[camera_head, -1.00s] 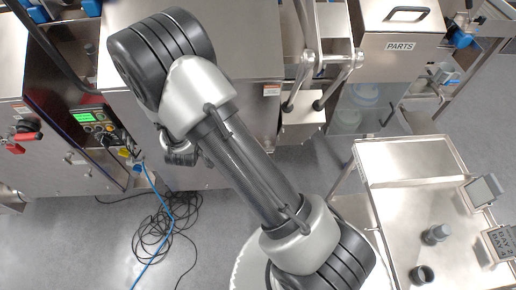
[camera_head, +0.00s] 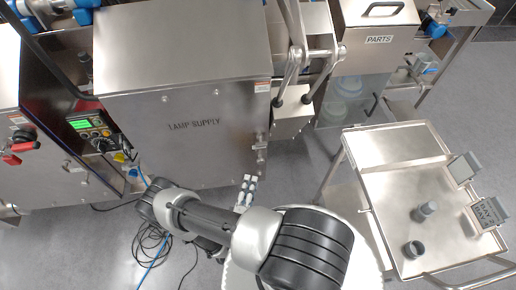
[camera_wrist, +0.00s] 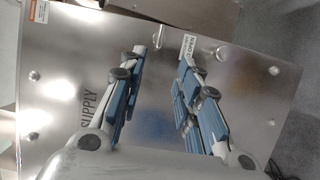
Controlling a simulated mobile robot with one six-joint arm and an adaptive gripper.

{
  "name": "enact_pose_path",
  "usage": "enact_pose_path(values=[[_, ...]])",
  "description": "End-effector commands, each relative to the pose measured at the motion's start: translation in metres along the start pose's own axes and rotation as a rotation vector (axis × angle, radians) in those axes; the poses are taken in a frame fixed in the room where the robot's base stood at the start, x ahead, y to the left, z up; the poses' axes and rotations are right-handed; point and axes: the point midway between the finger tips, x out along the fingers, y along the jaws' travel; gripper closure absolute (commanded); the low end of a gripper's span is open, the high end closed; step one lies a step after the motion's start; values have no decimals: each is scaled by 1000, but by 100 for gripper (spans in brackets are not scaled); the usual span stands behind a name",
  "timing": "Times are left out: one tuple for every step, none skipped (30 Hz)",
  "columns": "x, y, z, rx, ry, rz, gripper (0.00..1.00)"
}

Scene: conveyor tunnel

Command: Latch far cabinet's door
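A steel cabinet marked LAMP SUPPLY (camera_head: 200,90) stands in the middle of the head view. Small silver latch fittings (camera_head: 261,142) sit at its right edge. I cannot tell from the head view whether its door is fully closed. My gripper (camera_head: 249,182) is just below that lower right corner, apart from the fittings. In the wrist view the cabinet's steel face (camera_wrist: 75,70) fills most of the picture, with its lettering turned sideways. My gripper's two blue-padded fingers (camera_wrist: 168,58) are spread in front of it, with nothing between them.
A second steel cabinet (camera_head: 45,185) with a red handle (camera_head: 12,159) stands at left. A PARTS bin (camera_head: 375,55) is at upper right. A steel cart (camera_head: 400,190) holds dark cups. Black and blue cables (camera_head: 150,240) lie on the floor. Floor between cabinet and cart is open.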

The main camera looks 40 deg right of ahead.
Motion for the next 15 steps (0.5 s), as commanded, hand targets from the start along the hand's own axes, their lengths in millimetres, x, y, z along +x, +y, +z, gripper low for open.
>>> enact_pose_path(values=[[4, 0, 1, 1, -5, 0, 69], [6, 0, 1, 2, -6, -1, 69], [10, -1, 1, 2, -7, -1, 69], [14, -1, 1, 3, -8, -1, 69], [17, -1, 1, 4, -8, -2, 69], [23, -1, 2, 4, -9, -2, 69], [27, 0, 2, 5, -10, -1, 69], [31, -1, 2, 5, -9, -2, 69], [37, -1, 1, 6, -9, -2, 69], [42, -1, 1, 6, -10, -2, 69], [46, -1, 2, 6, -10, -3, 69], [52, -1, 2, 5, -9, -3, 69], [57, -1, 2, 6, -9, -1, 69], [62, -1, 2, 7, -10, -2, 69], [69, -1, 2, 7, -10, -3, 69]])
